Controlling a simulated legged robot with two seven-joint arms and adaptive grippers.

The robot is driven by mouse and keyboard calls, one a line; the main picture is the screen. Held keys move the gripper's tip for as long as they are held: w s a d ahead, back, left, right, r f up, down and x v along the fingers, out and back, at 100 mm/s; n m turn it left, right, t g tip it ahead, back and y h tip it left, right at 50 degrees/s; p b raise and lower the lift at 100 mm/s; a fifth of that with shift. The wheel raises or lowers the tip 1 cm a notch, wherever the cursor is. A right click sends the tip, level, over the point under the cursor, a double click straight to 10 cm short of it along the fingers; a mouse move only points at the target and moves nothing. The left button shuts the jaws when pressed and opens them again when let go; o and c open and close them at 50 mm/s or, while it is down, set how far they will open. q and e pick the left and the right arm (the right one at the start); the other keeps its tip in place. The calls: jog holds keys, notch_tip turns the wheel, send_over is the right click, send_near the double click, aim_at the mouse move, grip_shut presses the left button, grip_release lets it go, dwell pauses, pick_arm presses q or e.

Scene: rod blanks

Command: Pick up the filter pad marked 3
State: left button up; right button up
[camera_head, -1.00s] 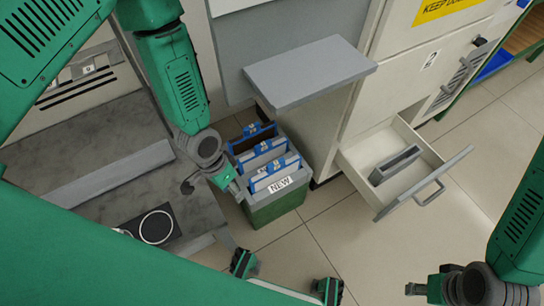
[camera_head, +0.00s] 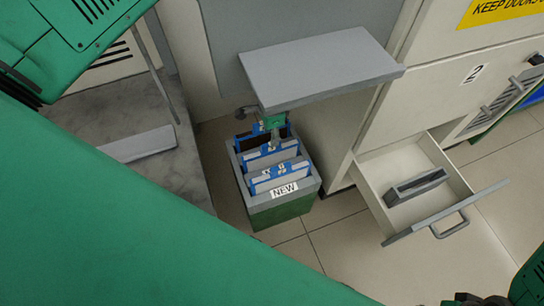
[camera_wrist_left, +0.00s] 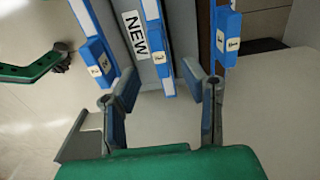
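Blue-framed filter pads stand upright in a bin labelled NEW (camera_head: 262,214). The front pad (camera_head: 282,178) and the middle pad (camera_head: 268,157) have pale faces; the back one is dark and partly hidden by my gripper. My left gripper (camera_head: 274,135) is over the back part of the bin, under the grey shelf. In the left wrist view, my left gripper (camera_wrist_left: 166,88) is open, with a blue tab (camera_wrist_left: 161,62) ahead between its fingers and other tabs to both sides. My right gripper (camera_head: 482,299) is cut off at the bottom right.
A grey shelf (camera_head: 320,65) juts out above the bin. An open drawer (camera_head: 376,205) right of it holds a grey slotted block (camera_head: 416,187). A counter (camera_head: 150,115) stands on the left. Tiled floor (camera_head: 345,265) is clear before the drawer.

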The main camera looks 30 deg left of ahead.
pick_arm(q)
jog(key=b, duration=0.2)
send_over(271, 158)
jog(key=w, duration=0.1)
jog(key=f, duration=0.6)
jog(key=shift+w+a+f, duration=0.1)
jog(key=shift+a+f, duration=0.05)
jog(key=shift+a, duration=0.15)
grip_shut()
